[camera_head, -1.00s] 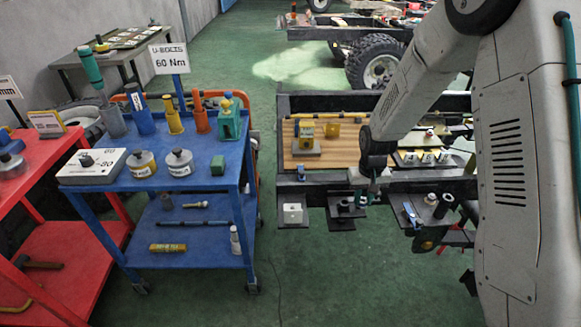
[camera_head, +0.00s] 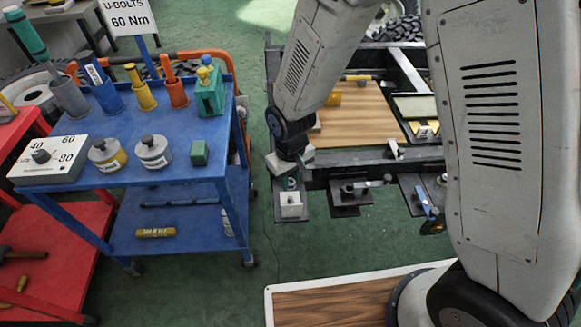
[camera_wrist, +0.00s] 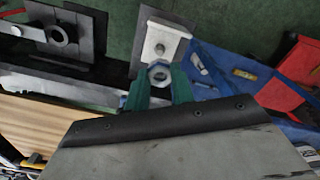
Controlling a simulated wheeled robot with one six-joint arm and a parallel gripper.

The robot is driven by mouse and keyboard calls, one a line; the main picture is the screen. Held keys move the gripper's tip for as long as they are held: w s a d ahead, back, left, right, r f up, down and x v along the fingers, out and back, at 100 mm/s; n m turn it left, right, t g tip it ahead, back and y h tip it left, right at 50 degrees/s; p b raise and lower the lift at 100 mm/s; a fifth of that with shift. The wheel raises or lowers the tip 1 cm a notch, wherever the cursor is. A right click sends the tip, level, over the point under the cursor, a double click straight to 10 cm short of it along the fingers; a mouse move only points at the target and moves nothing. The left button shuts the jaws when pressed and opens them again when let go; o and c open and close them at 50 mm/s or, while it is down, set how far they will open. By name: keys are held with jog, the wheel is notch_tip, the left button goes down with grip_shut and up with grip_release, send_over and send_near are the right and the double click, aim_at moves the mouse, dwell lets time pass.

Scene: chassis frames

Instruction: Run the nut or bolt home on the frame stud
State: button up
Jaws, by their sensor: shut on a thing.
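My gripper (camera_wrist: 158,84) shows in the wrist view with two green fingers shut on a silver hex nut (camera_wrist: 159,72). Just beyond the nut is a white block (camera_wrist: 166,41) on a grey plate (camera_wrist: 146,63). A small round grey feature (camera_wrist: 160,48) shows on the block; I cannot tell whether it is the stud. In the head view my gripper (camera_head: 290,183) is low at the frame's front left corner, close above the white block (camera_head: 291,206). I cannot tell whether the nut touches the block or a stud.
The blue cart (camera_head: 180,213) stands left of the frame, carrying sockets, weights and a dial box (camera_head: 50,160). Beside the white block is a dark bracket (camera_head: 348,196) on its own plate. A wooden board (camera_head: 365,115) lies on the frame.

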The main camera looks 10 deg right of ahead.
aim_at(290, 198)
jog(key=shift+f, duration=2.65)
jog(key=shift+f, duration=1.1)
dwell(1.0)
jog(key=shift+c, duration=0.6)
jog(key=m, duration=0.5)
jog(key=shift+m, duration=0.4)
jog(key=m, duration=0.6)
jog(key=shift+a, duration=0.1)
